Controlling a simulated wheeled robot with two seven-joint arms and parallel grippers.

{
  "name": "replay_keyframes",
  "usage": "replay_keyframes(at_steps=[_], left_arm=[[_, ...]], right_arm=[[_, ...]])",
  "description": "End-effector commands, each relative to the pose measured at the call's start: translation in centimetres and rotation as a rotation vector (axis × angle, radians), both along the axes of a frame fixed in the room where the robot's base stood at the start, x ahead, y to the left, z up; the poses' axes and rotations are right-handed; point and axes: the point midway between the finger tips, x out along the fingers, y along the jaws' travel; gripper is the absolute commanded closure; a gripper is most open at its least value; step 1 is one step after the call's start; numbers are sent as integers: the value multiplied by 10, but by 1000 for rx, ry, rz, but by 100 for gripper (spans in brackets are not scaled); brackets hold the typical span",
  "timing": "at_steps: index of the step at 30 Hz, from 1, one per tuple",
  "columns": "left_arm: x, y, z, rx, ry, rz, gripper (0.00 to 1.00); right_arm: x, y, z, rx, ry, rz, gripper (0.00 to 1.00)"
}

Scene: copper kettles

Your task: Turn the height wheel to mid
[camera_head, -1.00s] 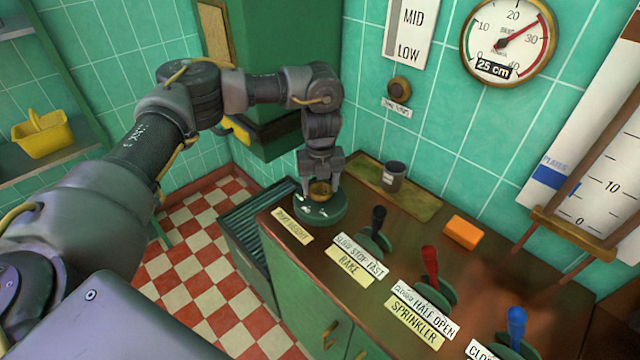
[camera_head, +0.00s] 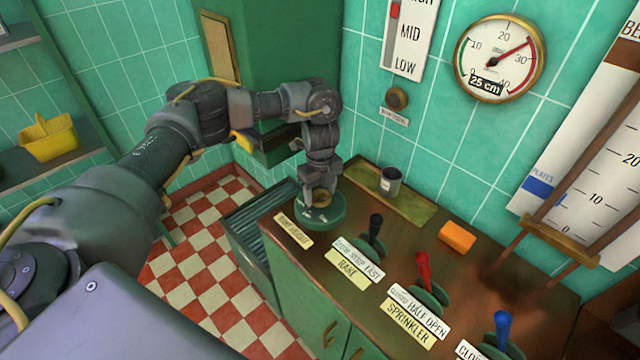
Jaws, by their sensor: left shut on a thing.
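The height wheel (camera_head: 331,217) is a green disc with a brass knob, at the left end of the brown counter, behind a cream label. My left gripper (camera_head: 320,201) points down over it and is shut on its knob, which the fingers partly hide. A wall scale (camera_head: 408,40) reads HIGH, cut by the top edge, then MID and LOW. Its red marker (camera_head: 394,10) stands near HIGH, above MID. My right gripper is not in view.
Black (camera_head: 375,225), red (camera_head: 423,268) and blue (camera_head: 502,326) levers stand along the counter to the right. A grey cup (camera_head: 390,183) and an orange block (camera_head: 457,236) lie behind them. A round gauge (camera_head: 500,58) hangs on the tiled wall.

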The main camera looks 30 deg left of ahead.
Motion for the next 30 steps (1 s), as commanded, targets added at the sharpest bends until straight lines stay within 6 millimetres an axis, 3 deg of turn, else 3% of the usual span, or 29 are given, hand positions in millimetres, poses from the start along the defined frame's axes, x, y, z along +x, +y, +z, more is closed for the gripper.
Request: replay_keyframes(at_steps=[3, 12, 30], left_arm=[[-1, 0, 4, 0, 3, 101, 64], [-1, 0, 3, 1, 2, 306, 64], [0, 0, 0, 1, 0, 429, 64]], right_arm=[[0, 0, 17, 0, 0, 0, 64], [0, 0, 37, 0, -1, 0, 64], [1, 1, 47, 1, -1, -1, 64]])
